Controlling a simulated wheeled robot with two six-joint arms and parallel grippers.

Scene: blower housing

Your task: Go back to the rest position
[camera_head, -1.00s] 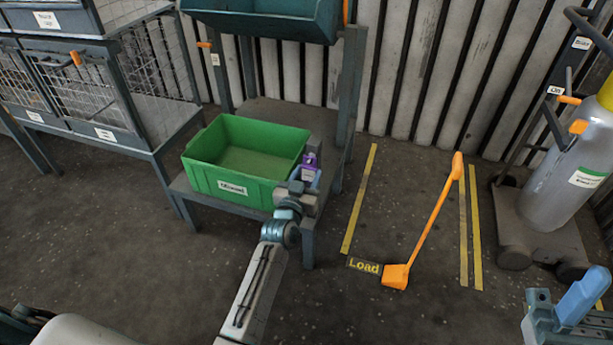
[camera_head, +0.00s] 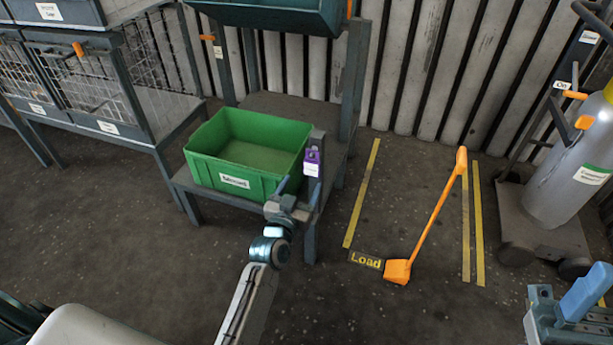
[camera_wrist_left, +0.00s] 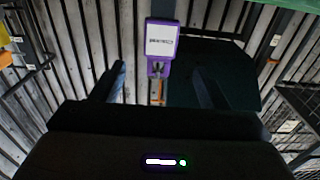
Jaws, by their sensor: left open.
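My left gripper (camera_head: 298,190) is open and empty, in front of the near right corner of the green bin (camera_head: 200,172). Its two blue fingers are spread and point up and away. A purple tag-like thing with a white label (camera_head: 312,163) is at the post beside the bin's right end, beyond my fingertips and apart from them. In the left wrist view the purple thing (camera_wrist_left: 160,42) is upright, ahead of the space between the fingers (camera_wrist_left: 160,85). My right gripper is not in view.
The green bin stands on a grey steel stand (camera_head: 310,235). An orange long-handled tool (camera_head: 428,228) stands near the "Load" floor mark (camera_head: 366,260). A gas cylinder on a cart (camera_head: 570,185) is at right, wire cages (camera_head: 90,85) at left.

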